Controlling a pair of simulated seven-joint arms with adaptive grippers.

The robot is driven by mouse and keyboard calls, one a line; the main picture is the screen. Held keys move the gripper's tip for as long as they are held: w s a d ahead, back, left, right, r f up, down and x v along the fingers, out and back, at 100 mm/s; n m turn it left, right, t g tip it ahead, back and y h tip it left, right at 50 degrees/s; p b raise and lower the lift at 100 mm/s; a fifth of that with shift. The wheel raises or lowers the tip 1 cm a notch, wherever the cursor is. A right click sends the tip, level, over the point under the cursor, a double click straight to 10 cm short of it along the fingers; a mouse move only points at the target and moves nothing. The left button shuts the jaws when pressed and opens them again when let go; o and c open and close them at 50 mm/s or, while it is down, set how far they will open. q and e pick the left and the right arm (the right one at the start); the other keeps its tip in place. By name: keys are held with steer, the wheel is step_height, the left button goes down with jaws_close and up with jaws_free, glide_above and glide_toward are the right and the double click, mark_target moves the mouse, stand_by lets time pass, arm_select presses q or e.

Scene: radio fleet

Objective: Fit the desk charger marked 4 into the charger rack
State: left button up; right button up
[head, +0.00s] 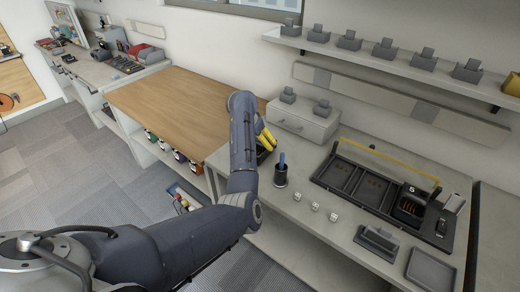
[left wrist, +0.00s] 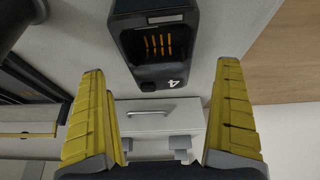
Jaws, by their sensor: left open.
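The desk charger marked 4 (left wrist: 153,72) is a dark unit with an open slot and orange contacts. In the left wrist view it stands at the top centre, ahead of and between my fingertips, not gripped. My left gripper (left wrist: 162,68) is open, with yellow fingers spread wide; in the head view its yellow fingers (head: 266,139) show partly behind my arm. My arm hides most of the charger there. The charger rack (head: 333,200) is a dark tray on the right counter with empty bays and a yellow bar (head: 388,162). A charger marked 5 (head: 408,206) sits in its right part. My right gripper is out of view.
A blue-handled tool in a dark cup (head: 280,178) and small white cubes (head: 315,206) stand left of the rack. A grey drawer box (head: 302,122) is behind. A dark stand (head: 377,241) and a shallow tray (head: 431,270) lie in front. The wooden bench (head: 170,100) is clear.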

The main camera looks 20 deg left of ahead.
mark_target(260, 145)
arm_select(q)
steer(key=shift+x, duration=2.65)
steer(key=shift+c, duration=0.2)
steer(key=c, duration=1.4)
steer(key=shift+o, duration=0.2)
steer(key=shift+r, duration=0.1)
